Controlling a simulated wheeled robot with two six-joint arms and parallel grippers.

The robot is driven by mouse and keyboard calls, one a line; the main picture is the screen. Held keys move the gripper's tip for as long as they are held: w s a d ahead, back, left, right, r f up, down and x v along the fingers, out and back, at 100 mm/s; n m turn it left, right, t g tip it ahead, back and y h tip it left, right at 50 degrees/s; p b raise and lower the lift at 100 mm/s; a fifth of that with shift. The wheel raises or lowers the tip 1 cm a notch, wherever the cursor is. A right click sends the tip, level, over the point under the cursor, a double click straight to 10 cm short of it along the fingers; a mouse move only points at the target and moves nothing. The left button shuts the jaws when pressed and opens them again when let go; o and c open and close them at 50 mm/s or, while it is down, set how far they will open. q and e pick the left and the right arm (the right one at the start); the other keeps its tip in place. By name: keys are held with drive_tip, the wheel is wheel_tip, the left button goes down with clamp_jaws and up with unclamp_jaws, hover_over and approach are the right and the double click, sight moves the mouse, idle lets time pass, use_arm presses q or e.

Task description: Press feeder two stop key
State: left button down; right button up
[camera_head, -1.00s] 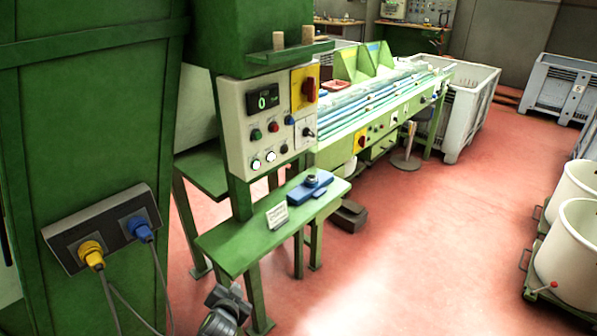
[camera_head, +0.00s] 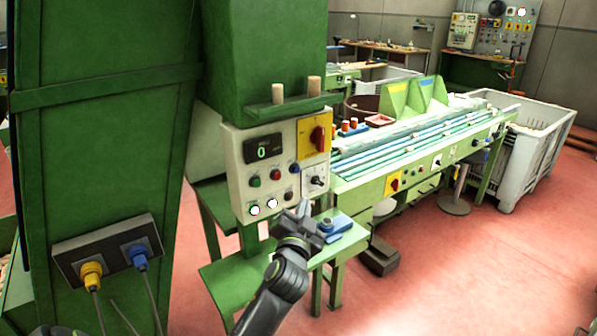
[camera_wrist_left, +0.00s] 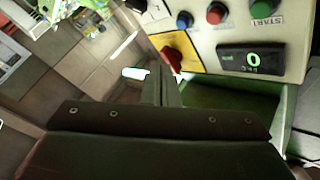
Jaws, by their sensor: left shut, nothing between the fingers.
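A light grey control panel (camera_head: 236,190) hangs on the green machine. It carries a green button (camera_head: 254,181), a red button (camera_head: 275,174), a blue button (camera_head: 295,167) and a display (camera_head: 263,149) showing 0. In the left wrist view the panel is upside down, with the red button (camera_wrist_left: 217,12) beside the green button (camera_wrist_left: 262,8) labelled START. I cannot read a feeder number. My left gripper (camera_head: 304,208) is shut and empty, in front of the panel's lower right in the picture, apart from the red button. Its fingers show in the wrist view (camera_wrist_left: 161,86). My right gripper is not in view.
A yellow plate with a red rotary switch (camera_head: 318,138) and a small box with a knob (camera_head: 316,181) sit right of the buttons. Below is a green stand (camera_head: 225,275) with a blue device (camera_head: 340,222). A green conveyor bench (camera_head: 430,160) stands behind.

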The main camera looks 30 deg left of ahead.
sight(277, 176)
use_arm(q)
drive_tip(key=shift+r, duration=0.65)
drive_tip(key=w+a+b, duration=0.1)
drive_tip(key=w+a, duration=0.2)
drive_tip(key=a, duration=0.5)
drive_tip(key=shift+w, duration=0.15)
idle(1.2)
idle(0.6)
drive_tip(key=shift+w+a, duration=0.2)
drive_tip(key=shift+a, duration=0.25)
